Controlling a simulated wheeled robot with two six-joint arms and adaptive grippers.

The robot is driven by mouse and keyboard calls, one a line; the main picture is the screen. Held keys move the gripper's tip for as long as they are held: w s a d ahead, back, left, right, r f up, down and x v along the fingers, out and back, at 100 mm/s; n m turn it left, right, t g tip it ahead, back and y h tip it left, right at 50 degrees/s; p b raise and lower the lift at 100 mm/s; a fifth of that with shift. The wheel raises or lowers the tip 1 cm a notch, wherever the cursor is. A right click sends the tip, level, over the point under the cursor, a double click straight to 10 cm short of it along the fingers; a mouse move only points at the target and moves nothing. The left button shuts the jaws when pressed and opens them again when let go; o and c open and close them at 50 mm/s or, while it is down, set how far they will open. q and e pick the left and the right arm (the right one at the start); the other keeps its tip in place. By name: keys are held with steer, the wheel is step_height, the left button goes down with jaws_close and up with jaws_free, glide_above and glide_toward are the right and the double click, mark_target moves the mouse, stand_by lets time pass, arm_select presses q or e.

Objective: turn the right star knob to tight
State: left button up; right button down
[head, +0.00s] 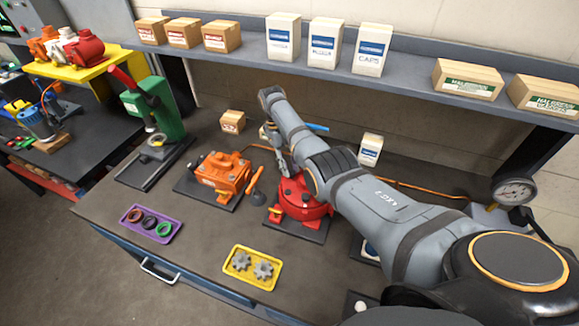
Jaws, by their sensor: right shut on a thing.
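A round red motor unit (312,212) sits on a dark base plate in the middle of the bench. My right arm comes in from the lower right, arches over and points down at this unit. My right gripper (287,172) is at the top of the red unit and is shut on a star knob there. The knob itself is hidden by the fingers and too small to make out, so its turn position cannot be told. My left gripper is not in view.
A yellow tray (238,281) with gears and a purple tray (165,238) with rings lie in front. A green press (150,110) stands left. A shelf (400,72) with boxes runs behind.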

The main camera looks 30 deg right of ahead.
steer(key=shift+w+d+r+m, duration=0.1)
steer(key=shift+w+r+m, duration=0.15)
steer(key=shift+m, duration=0.15)
steer(key=c, duration=1.4)
jaws_free()
steer(key=shift+s, duration=0.1)
steer(key=o, duration=0.3)
steer(key=shift+s+f, duration=0.1)
